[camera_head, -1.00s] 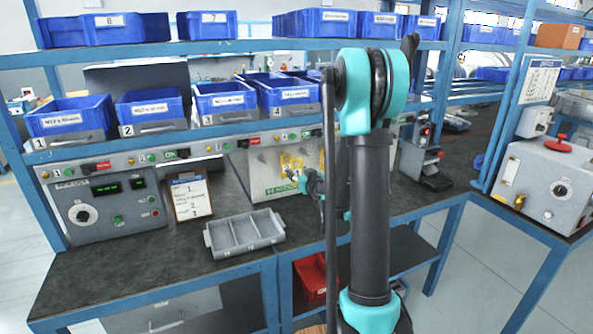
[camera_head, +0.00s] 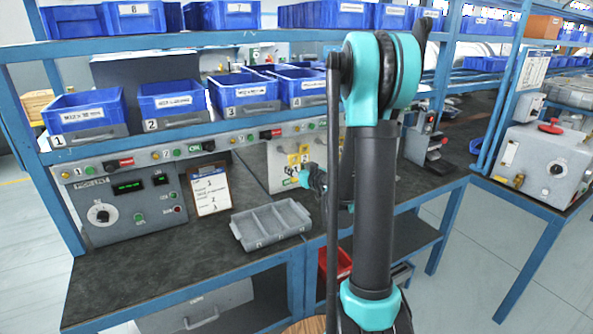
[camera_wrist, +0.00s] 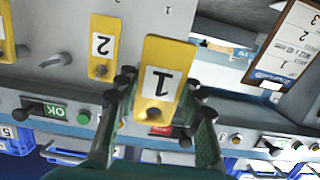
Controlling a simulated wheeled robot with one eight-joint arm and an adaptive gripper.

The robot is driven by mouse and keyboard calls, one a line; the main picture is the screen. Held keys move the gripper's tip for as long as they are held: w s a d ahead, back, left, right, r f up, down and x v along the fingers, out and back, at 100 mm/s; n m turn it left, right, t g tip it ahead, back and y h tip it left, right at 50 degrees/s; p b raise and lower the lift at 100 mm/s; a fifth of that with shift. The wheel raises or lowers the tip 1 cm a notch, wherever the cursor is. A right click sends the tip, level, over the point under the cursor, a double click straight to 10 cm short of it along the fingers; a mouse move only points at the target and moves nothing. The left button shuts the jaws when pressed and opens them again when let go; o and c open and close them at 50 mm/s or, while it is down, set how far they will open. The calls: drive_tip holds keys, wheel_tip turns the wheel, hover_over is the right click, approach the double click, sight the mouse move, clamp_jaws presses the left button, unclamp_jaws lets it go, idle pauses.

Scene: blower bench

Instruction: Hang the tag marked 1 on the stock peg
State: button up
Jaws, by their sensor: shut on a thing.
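The yellow tag marked 1 (camera_wrist: 158,82) is between the fingers of my gripper (camera_wrist: 160,108) in the wrist view, which shows the scene upside down. My gripper is shut on it. A dark spot shows at its end; I cannot tell whether that is its hole or a peg. A yellow tag marked 2 (camera_wrist: 102,48) hangs on a peg on the pale panel beside it. In the head view my gripper (camera_head: 304,178) is small and partly hidden by my arm, in front of the panel (camera_head: 282,178) with yellow tags (camera_head: 298,158). I cannot tell which peg is the stock peg.
A grey divided tray (camera_head: 270,226) sits on the dark bench top (camera_head: 160,270). A clipboard (camera_head: 211,190) leans by the control box (camera_head: 127,202). Blue bins (camera_head: 172,101) line the shelf above. In the wrist view, another yellow tag (camera_wrist: 6,40) is cut off at the left edge.

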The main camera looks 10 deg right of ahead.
drive_tip(key=shift+r+x, duration=0.15)
drive_tip(key=shift+x, duration=1.95)
drive_tip(key=shift+r+x, duration=0.15)
drive_tip(key=shift+x, duration=1.9)
drive_tip(key=o, duration=1.2)
drive_tip(key=shift+o, duration=0.2)
